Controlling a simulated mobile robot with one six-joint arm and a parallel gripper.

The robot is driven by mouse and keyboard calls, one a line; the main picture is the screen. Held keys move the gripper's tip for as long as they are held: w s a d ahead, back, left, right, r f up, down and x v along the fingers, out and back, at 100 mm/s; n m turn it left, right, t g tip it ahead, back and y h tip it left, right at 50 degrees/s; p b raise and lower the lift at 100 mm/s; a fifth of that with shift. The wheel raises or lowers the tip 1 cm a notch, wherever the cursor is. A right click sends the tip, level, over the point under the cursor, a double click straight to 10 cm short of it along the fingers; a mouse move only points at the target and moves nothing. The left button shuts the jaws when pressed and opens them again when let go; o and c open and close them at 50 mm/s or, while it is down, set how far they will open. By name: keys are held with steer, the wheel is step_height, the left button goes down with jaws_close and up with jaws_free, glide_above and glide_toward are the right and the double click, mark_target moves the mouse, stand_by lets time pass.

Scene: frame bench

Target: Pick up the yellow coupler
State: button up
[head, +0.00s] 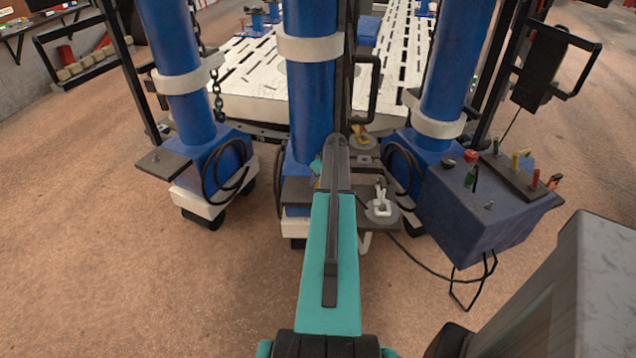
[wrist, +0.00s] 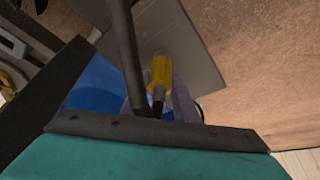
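The yellow coupler (wrist: 162,72) shows in the middle of the wrist view, with a dark narrow end pointing toward the camera. It lies in front of a flat grey plate (wrist: 185,45). My gripper (wrist: 155,125) shows as dark and teal parts at the bottom of that view, with a dark bar passing just left of the coupler. Whether its fingers are open or shut is unclear, and I see no clear grip on the coupler. In the head view my teal arm reaches forward to the middle blue column (head: 310,100) and hides the gripper's tip.
Blue columns stand left (head: 180,65) and right (head: 455,70) on wheeled bases. A blue control box (head: 470,215) with cables is at right. A small ledge (head: 382,210) with a white fitting sits right of my arm. A pale slotted table (head: 255,75) lies behind. Floor at front left is clear.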

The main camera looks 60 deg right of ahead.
jaws_close()
steer(key=shift+r, duration=0.1)
steer(key=shift+r+b, duration=0.35)
steer(key=shift+r, duration=0.45)
steer(key=shift+b+v, duration=0.35)
steer(key=shift+v, duration=0.6)
steer(key=s+r+b, duration=0.1)
steer(key=s+b, duration=0.1)
steer(key=s, duration=1.3)
steer(key=shift+s+d+r+b, duration=0.15)
steer(key=shift+d+r+b, duration=0.05)
steer(key=shift+d+b, duration=0.2)
